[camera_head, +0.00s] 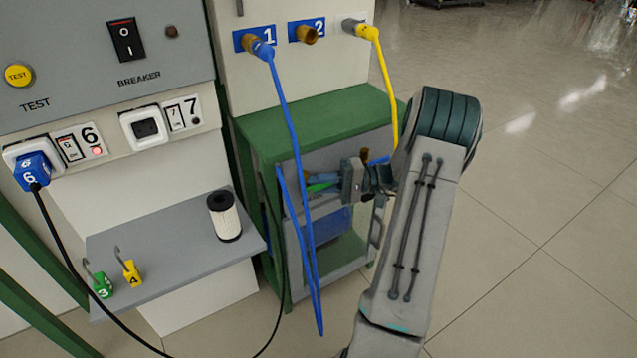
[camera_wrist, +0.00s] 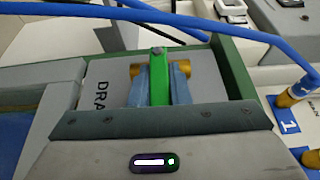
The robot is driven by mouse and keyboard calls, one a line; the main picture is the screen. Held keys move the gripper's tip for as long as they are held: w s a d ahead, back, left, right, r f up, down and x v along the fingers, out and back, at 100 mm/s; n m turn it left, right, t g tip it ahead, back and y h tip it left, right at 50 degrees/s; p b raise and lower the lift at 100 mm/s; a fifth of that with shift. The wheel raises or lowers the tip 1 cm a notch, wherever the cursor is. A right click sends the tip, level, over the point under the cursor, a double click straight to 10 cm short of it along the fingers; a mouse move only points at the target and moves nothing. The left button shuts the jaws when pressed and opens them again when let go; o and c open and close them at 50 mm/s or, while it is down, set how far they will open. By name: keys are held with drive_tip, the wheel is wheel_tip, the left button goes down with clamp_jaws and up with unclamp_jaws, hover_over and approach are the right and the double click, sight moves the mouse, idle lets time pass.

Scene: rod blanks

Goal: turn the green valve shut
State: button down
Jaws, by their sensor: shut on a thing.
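The green valve handle (camera_wrist: 159,82) is a flat green lever with a grey bolt at its far end. Brass pipe ends show on both sides of it, and the lever lies across their line in the wrist view. My gripper (camera_wrist: 160,88) has its two blue-grey fingers closed on the lever, one on each side. In the head view my gripper (camera_head: 318,184) reaches into the green-framed cabinet (camera_head: 312,128), and only a bit of the green handle (camera_head: 320,187) shows. The valve body is mostly hidden by my gripper.
A blue hose (camera_head: 289,130) hangs from port 1 in front of the cabinet, close to my gripper. A yellow hose (camera_head: 387,85) hangs behind my arm. A grey shelf (camera_head: 170,240) at left holds a white filter (camera_head: 224,216) and two tagged padlocks. The floor at right is clear.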

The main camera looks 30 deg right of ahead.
idle(0.3)
drive_tip(key=c, duration=1.4)
unclamp_jaws()
drive_tip(key=shift+o, duration=0.2)
wheel_tip(320, 180, up, 5)
drive_tip(key=shift+d+f+p, duration=0.1)
drive_tip(key=shift+p, duration=1.05)
drive_tip(key=s+d+r+p, duration=0.2)
drive_tip(key=s+d+r, duration=0.4)
drive_tip(key=s, duration=0.3)
drive_tip(key=shift+d+p, duration=0.35)
drive_tip(key=shift+d, duration=0.2)
